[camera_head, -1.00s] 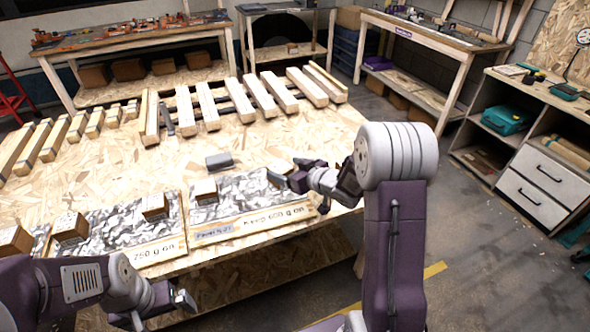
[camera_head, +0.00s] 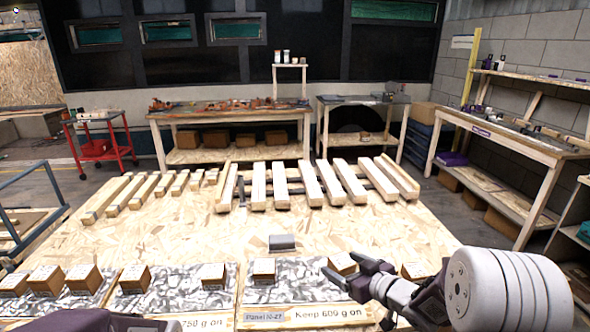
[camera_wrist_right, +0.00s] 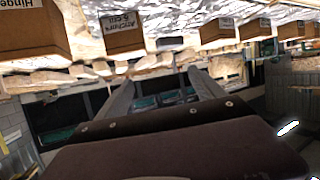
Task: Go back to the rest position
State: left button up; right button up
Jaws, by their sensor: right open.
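My right gripper (camera_head: 343,269) is over the front edge of the wooden table (camera_head: 330,222), at the labelled panel marked "Keep 600 g on" (camera_head: 290,287). Its fingers are apart with nothing between them. In the right wrist view the two fingers of this gripper (camera_wrist_right: 162,88) are spread and empty, and that picture looks upside down. Part of my left arm shows at the bottom left of the head view, but its gripper is out of the picture.
Several small cardboard boxes (camera_head: 135,279) stand on silvery panels along the table's front. A grey block (camera_head: 282,243) lies mid-table. Wooden slats (camera_head: 280,184) lie at the back. A red trolley (camera_head: 97,146) and workbenches (camera_head: 228,112) stand beyond. Bare table surrounds the block.

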jog(key=s+f+m+g+h, duration=0.1)
jog(key=s+a+m+g+h, duration=0.1)
jog(key=s+h, duration=0.1)
jog(key=s+f+m+h, duration=0.1)
jog(key=s, duration=0.1)
jog(key=shift+s+a+f+g+h, duration=0.2)
jog(key=shift+f+g+h, duration=0.1)
jog(key=shift+f+g, duration=0.1)
jog(key=s+d+f+m+g+h, duration=0.15)
jog(key=s+f+g, duration=0.25)
jog(key=s, duration=0.4)
jog(key=s+f+m+g, duration=0.2)
jog(key=s+f+g, duration=0.2)
jog(key=s, duration=0.4)
notch_tip(320, 180, up, 12)
jog(key=s+p, duration=0.1)
jog(key=p, duration=1.1)
jog(key=shift+s+d+f+n+g, duration=0.15)
jog(key=shift+s+f+n+g, duration=0.05)
jog(key=shift+s+n+g, duration=0.15)
